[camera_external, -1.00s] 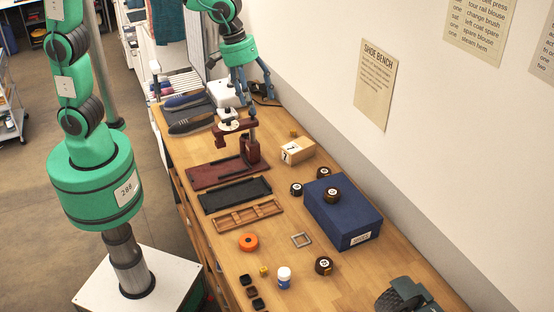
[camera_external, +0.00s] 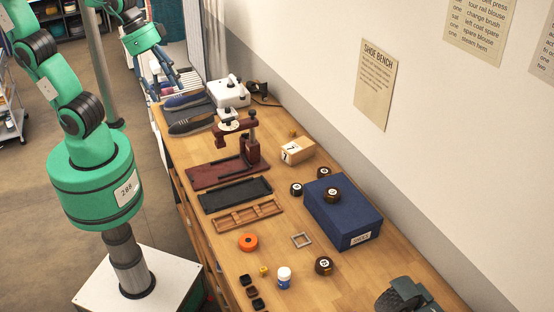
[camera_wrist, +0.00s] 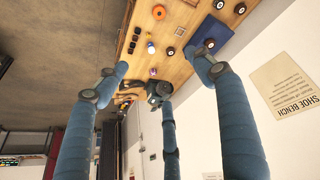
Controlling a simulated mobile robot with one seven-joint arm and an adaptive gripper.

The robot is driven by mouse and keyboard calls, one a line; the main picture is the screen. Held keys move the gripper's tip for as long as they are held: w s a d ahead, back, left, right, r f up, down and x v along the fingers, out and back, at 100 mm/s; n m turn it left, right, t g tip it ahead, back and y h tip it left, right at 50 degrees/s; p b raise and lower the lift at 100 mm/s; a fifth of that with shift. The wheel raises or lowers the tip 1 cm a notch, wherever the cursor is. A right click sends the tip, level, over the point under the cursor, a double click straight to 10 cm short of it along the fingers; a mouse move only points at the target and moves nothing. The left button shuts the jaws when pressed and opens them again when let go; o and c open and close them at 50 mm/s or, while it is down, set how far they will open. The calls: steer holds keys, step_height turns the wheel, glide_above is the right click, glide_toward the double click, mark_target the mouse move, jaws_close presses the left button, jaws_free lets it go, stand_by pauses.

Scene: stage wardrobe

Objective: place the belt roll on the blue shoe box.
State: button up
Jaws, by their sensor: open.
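The blue shoe box (camera_external: 352,222) stands on the right part of the wooden bench. A dark brown roll (camera_external: 332,194) with a pale marked centre rests on its lid, apart from any finger; I take it for the belt roll. Similar rolls lie on the bench: one in front of the box (camera_external: 323,265), one at its left (camera_external: 296,189) and one behind it (camera_external: 323,172). My gripper (camera_external: 163,82) is open and empty at the far left end of the bench, well away from the box. The wrist view shows the box (camera_wrist: 222,33) and its roll (camera_wrist: 209,43) beyond my spread fingers.
A dark red press (camera_external: 250,150), shoes (camera_external: 190,122) and a white machine (camera_external: 230,93) stand at the far end. A wall bounds the right side.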

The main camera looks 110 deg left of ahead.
steer(key=s+d+f+m, duration=0.1)
steer(key=s+m, duration=0.3)
steer(key=s, duration=0.5)
steer(key=shift+d+f+t, duration=0.3)
steer(key=shift+d+f, duration=0.05)
steer(key=shift+f, duration=0.5)
step_height(320, 180, down, 18)
steer(key=b, duration=1.8)
